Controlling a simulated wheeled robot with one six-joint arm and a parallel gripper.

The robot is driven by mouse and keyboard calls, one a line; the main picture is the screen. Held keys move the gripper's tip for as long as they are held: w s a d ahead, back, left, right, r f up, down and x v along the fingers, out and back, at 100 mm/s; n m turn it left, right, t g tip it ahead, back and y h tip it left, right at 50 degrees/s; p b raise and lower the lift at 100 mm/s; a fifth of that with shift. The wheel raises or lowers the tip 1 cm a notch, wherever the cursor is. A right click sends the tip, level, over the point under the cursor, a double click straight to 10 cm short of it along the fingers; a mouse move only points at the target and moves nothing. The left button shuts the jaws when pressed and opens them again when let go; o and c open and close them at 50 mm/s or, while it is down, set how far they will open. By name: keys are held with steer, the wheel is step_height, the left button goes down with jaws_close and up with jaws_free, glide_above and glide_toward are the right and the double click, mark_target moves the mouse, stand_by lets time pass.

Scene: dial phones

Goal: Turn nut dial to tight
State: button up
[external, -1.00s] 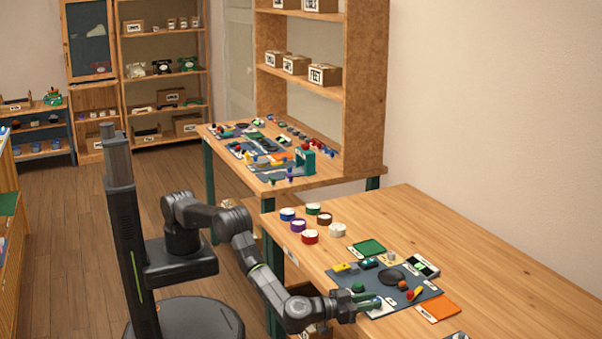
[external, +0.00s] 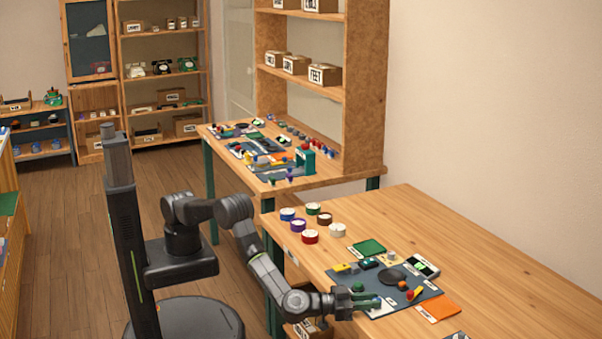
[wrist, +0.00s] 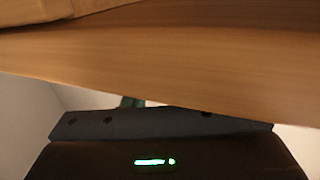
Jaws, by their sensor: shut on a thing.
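My gripper (external: 366,300) is at the left front edge of the dark blue mat (external: 350,277) on the near table, low at mat height. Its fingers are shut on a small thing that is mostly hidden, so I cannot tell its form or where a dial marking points. A green knob (external: 357,287) shows just behind the fingers. I cannot make out which part is the nut dial. The wrist view shows the dark gripper housing (wrist: 120,160) with a green light, and wood above it; no fingertips or dial show there.
On the mat are a black disc (external: 391,276), an orange knob (external: 403,286), a red and yellow piece (external: 413,293) and a yellow block (external: 341,267). A device with a green screen (external: 421,266) stands at its back right. Several round tins stand left.

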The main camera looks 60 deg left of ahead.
steer(key=o, duration=1)
steer(key=v, duration=1.4)
